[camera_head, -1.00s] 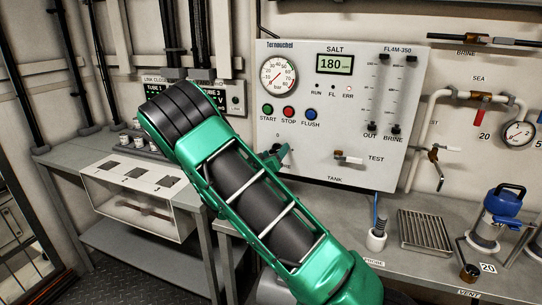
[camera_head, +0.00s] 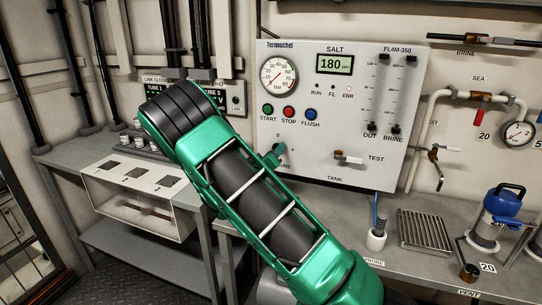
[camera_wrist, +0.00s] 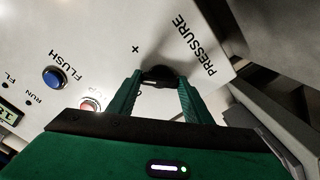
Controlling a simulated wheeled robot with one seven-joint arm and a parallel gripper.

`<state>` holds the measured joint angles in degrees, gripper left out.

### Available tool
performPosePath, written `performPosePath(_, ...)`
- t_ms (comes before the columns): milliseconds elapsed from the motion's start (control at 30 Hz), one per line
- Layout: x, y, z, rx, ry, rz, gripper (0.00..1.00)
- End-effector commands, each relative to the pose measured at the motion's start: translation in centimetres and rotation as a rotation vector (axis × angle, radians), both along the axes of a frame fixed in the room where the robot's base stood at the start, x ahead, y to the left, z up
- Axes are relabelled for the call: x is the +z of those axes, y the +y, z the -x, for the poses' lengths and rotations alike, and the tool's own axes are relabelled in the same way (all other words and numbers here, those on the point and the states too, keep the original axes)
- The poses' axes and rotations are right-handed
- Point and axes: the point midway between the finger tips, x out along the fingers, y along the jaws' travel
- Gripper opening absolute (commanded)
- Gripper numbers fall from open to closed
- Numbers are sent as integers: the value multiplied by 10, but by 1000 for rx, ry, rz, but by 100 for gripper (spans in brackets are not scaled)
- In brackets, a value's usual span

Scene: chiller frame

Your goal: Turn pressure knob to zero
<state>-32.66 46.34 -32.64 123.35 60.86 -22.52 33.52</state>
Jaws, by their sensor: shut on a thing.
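The dark pressure knob (camera_wrist: 160,77) sits on the white panel (camera_wrist: 100,35) beside the printed word PRESSURE, with a plus mark near it. My gripper (camera_wrist: 158,88) is shut on the knob, with one green finger on each side of it. In the head view, the knob (camera_head: 281,148) shows only partly, below a printed 0. My green arm hides the panel's lower left there. The knob's pointer direction cannot be made out.
The pressure gauge (camera_head: 278,76), start, stop and flush buttons (camera_head: 289,112) and a display reading 180 (camera_head: 334,64) are above the knob. A test valve (camera_head: 347,158) juts out to its right. The bench (camera_head: 330,210) runs below.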

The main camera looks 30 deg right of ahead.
Motion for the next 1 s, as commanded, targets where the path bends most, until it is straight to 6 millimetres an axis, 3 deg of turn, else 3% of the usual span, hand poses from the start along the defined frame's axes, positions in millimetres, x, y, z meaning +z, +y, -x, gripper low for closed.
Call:
performPosePath(600,-1,0,-1,3,445,346,23)
performPosePath(1000,-1,0,-1,3,627,488,23)
